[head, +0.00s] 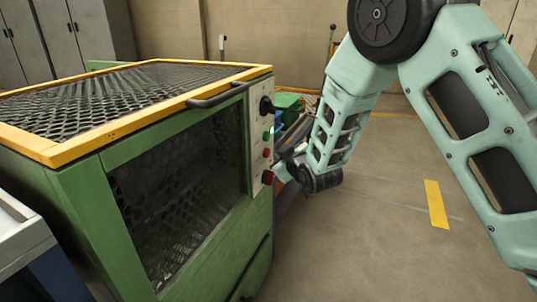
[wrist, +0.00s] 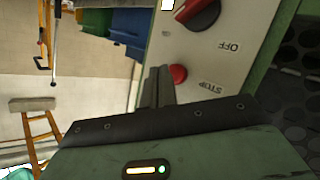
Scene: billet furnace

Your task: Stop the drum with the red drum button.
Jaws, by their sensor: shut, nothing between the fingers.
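The red drum button (head: 267,153) is a small round button on the pale control panel (head: 258,147) of the green drum machine. In the wrist view the red button (wrist: 178,73) sits beside the word STOP. My gripper (wrist: 158,72) is shut and empty. Its fingertips are close beside the button, on its left in the wrist view; I cannot tell whether they touch it. In the head view my gripper is at the panel's right side, small and partly hidden by the wrist.
A green button (head: 266,136) and a black knob (head: 266,106) are above the red one. A larger red switch (head: 268,177) is below; it shows dark red by OFF in the wrist view (wrist: 197,12). A dark handle (head: 218,97) juts from the machine. Bins stand behind; floor right is clear.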

